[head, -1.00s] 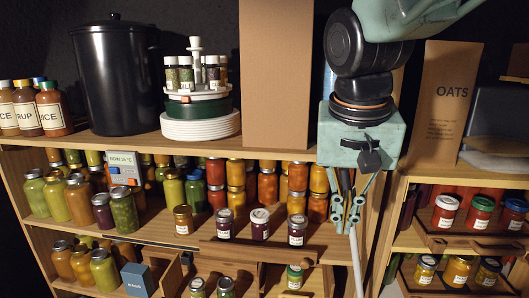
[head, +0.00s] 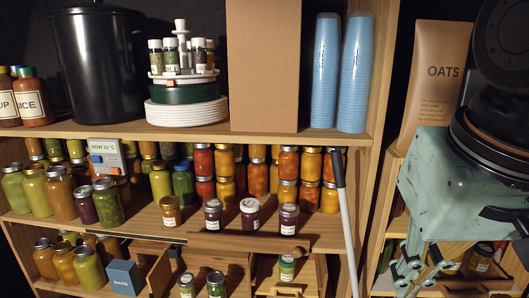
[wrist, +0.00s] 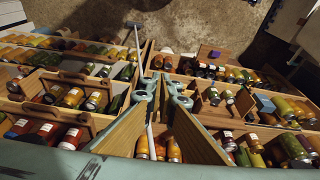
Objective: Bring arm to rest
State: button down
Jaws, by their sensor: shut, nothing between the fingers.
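My gripper (head: 410,278) hangs below the teal wrist housing at the right of the head view, in front of the right-hand shelf unit. Its teal fingers are shut and empty. In the wrist view my gripper (wrist: 163,88) points toward the shelves, with jars showing beyond and around the fingers. The fingers appear apart from the jars and shelf boards, though the exact gap cannot be told. My arm hides much of the right-hand shelves.
A grey pole (head: 345,222) leans at the main shelf's right end. Jars (head: 289,218) stand along the middle shelf. The top shelf holds blue cup stacks (head: 325,75), a brown box (head: 262,65) and a black bin (head: 98,65). An oats bag (head: 437,80) stands at right.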

jog(key=s+f+b, duration=0.1)
jog(key=s+f, duration=0.2)
jog(key=s, duration=0.2)
jog(key=shift+s+d+n, duration=0.25)
jog(key=shift+d+n, duration=0.05)
jog(key=shift+d, duration=0.15)
jog(key=c, duration=3.4)
grip_release()
jog(key=shift+c, duration=0.2)
